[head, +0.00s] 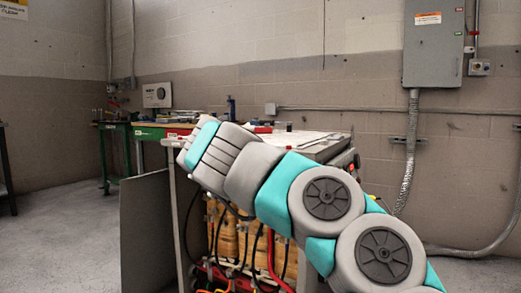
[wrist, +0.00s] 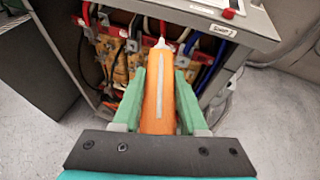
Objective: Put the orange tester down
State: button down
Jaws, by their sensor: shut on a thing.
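The orange tester (wrist: 156,105) is in the wrist view, held lengthwise between the two green fingers of my gripper (wrist: 160,92). It has a pale stripe along its top and a whitish tip pointing away from me, toward the open front of the transformer cabinet. I cannot tell whether the tip touches anything. In the head view my arm's end (head: 205,145) is in front of the grey cabinet (head: 318,149), and the fingers and tester are hidden there.
The cabinet's front is open, showing yellowish coils (head: 228,240) and black, red and blue cables (wrist: 212,65). An open door panel (head: 146,232) stands at left. A green workbench (head: 150,132) with equipment is behind. A grey electrical box (head: 434,45) hangs on the wall. Floor at left is clear.

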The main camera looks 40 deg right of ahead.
jog(key=w+a+f+n+t+y, duration=0.2)
jog(key=w+a+f+n+y, duration=0.3)
jog(key=w+a+f, duration=0.5)
jog(key=w+a+f+n+t+y, duration=0.3)
jog(key=w+a+f, duration=0.6)
jog(key=f, duration=0.7)
jog(key=n+y, duration=0.1)
jog(key=y, duration=0.1)
jog(key=shift+w+a+n+y, duration=0.3)
jog(key=shift+w+a+n, duration=0.05)
jog(key=shift+n, duration=0.05)
